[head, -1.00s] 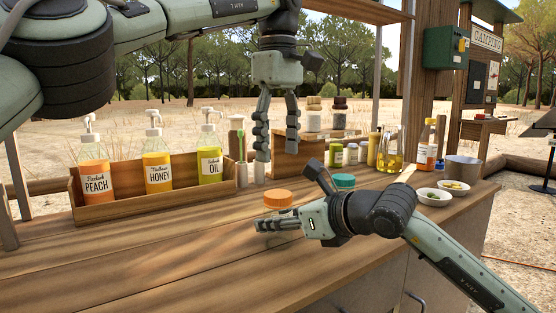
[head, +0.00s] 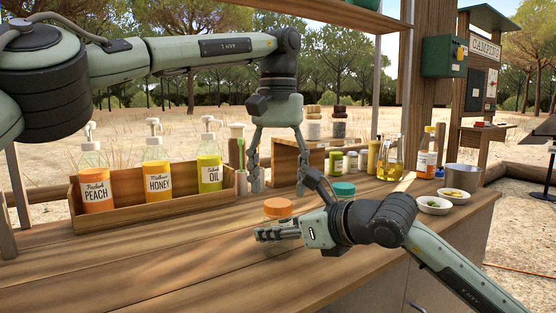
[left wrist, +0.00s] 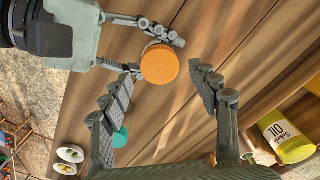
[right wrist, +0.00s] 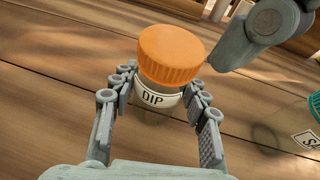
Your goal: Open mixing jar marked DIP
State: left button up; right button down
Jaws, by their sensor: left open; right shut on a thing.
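The jar marked DIP (right wrist: 155,98) stands upright on the counter with its orange lid (right wrist: 170,54) on. The lid also shows in the head view (head: 278,207) and the left wrist view (left wrist: 159,64). My right gripper (head: 262,235) is shut around the jar's body below the lid; its fingers sit on both sides in the right wrist view (right wrist: 158,85). My left gripper (head: 277,190) is open and empty, pointing down above and behind the jar. In the left wrist view its spread fingers (left wrist: 165,85) lie on either side of the lid's near side.
A second jar with a teal lid (head: 343,189) stands just right of the DIP jar. A wooden box (head: 150,203) with peach, honey and oil bottles is at left. Bowls (head: 433,205) and bottles stand at right. The front left counter is clear.

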aim_at(277, 202)
pick_arm(q)
jog(key=shift+f, duration=1.5)
jog(key=shift+c, duration=0.4)
